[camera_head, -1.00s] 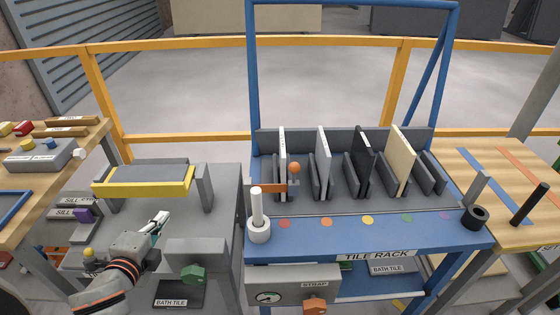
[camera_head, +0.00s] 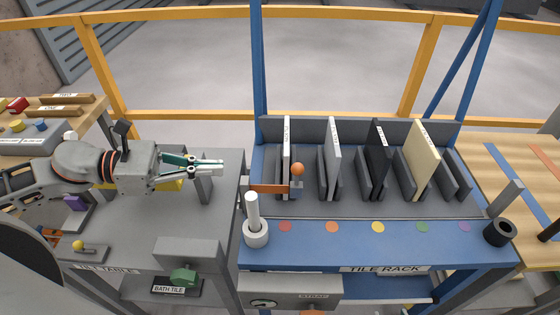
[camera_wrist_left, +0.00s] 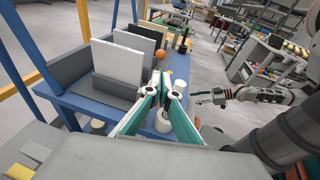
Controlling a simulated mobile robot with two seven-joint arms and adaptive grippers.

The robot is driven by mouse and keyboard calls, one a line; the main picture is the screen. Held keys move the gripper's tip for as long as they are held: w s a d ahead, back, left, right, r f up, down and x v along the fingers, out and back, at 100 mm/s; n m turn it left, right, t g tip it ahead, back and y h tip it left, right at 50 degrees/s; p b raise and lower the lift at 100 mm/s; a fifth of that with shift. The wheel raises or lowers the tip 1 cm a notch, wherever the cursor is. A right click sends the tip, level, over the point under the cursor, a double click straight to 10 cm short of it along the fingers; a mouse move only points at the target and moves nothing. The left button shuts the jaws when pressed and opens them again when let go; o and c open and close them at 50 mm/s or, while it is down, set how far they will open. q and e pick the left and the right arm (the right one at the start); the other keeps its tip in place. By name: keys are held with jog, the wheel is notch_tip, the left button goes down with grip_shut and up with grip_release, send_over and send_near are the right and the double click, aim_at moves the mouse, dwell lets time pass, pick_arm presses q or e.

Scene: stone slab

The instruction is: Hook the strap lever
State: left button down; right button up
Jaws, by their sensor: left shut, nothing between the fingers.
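The strap lever, an orange ball knob (camera_head: 297,169) on a short grey post, stands at the rack's left end, in front of the white tile. An orange bar (camera_head: 268,189) reaches left from it. The knob also shows in the left wrist view (camera_wrist_left: 160,54), beyond my fingertips. My left gripper (camera_head: 221,167) is shut and empty, pointing right above the grey table, apart from the knob and bar. The box labelled STRAP (camera_head: 290,290) with a gauge is below the rack's front. My right gripper (camera_wrist_left: 212,97) shows small in the left wrist view; its jaws are unclear.
The blue tile rack (camera_head: 350,240) holds several upright tiles. A white post (camera_head: 252,210) in a ring stands at its front left corner. A grey upright (camera_head: 203,184) on the grey table (camera_head: 150,225) is close under my left fingers. A black ring (camera_head: 500,232) sits at the right corner.

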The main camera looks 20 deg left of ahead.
pick_arm(q)
jog(key=shift+d+b, duration=0.55)
jog(key=shift+d, duration=0.35)
send_near(292, 168)
jog(key=shift+p+x, duration=0.65)
jog(key=shift+x, duration=1.8)
jog(key=shift+w+d+f+p, duration=0.2)
jog(key=shift+w+d+f, duration=0.05)
jog(key=shift+d, duration=0.15)
jog(key=shift+w+d+f+p, duration=0.2)
jog(key=shift+d+f, duration=0.05)
jog(key=shift+d, duration=0.1)
pick_arm(e)
jog(key=shift+r, duration=0.5)
